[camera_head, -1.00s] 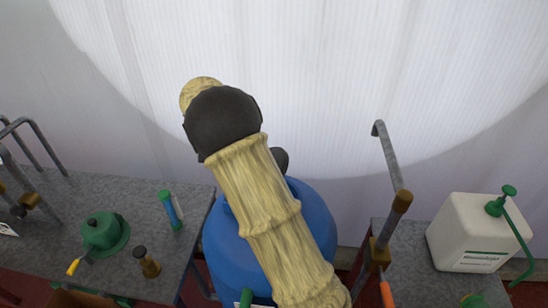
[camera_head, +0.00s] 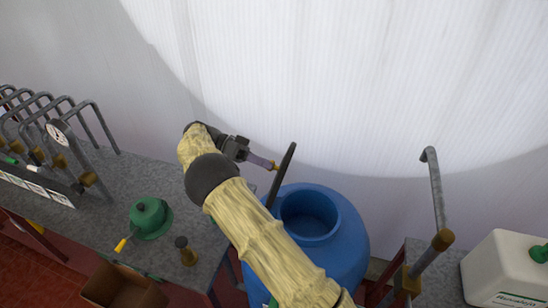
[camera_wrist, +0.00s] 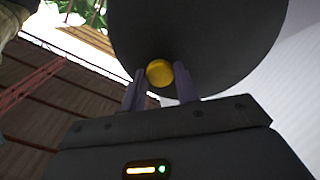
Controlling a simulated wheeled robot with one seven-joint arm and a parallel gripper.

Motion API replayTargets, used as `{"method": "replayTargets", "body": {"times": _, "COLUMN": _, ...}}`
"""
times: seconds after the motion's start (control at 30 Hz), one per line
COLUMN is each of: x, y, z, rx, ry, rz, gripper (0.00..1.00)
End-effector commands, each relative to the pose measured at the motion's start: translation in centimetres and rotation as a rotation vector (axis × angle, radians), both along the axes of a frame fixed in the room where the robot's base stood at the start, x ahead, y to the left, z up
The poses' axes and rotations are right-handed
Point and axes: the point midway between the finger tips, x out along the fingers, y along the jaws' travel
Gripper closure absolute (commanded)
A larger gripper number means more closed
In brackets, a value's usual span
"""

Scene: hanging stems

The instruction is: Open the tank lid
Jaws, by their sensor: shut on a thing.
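The blue tank (camera_head: 345,235) stands at the lower middle of the head view, partly behind my arm. Its round mouth (camera_head: 308,217) is uncovered and looks dark blue inside. The dark round lid (camera_head: 283,172) is tilted up nearly on edge at the left of the mouth. My gripper (camera_head: 274,165) is on the lid's left face. In the wrist view, my gripper's fingers (camera_wrist: 160,82) are shut on the lid's yellow knob (camera_wrist: 160,72), and the dark lid (camera_wrist: 205,35) fills the top of the picture. Whether the lid touches the tank rim is hidden.
A grey bench (camera_head: 110,200) at left holds a green pot (camera_head: 150,217), a small brass-coloured item (camera_head: 187,252) and several bent pipes. At right stand another pipe (camera_head: 437,195) and a white canister (camera_head: 505,270). A pale wall (camera_head: 350,80) is behind.

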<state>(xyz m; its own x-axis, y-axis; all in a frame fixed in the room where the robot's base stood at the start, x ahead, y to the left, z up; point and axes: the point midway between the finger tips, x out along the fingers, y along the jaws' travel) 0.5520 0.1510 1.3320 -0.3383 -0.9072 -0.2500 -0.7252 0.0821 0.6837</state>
Motion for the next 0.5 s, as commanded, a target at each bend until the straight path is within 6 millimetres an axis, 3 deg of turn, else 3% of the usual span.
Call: {"method": "replayTargets", "body": {"times": 0.5, "x": 0.17, "y": 0.91, "z": -0.17, "rx": -0.042, "ry": 0.018, "rz": 0.003, "gripper": 1.0}}
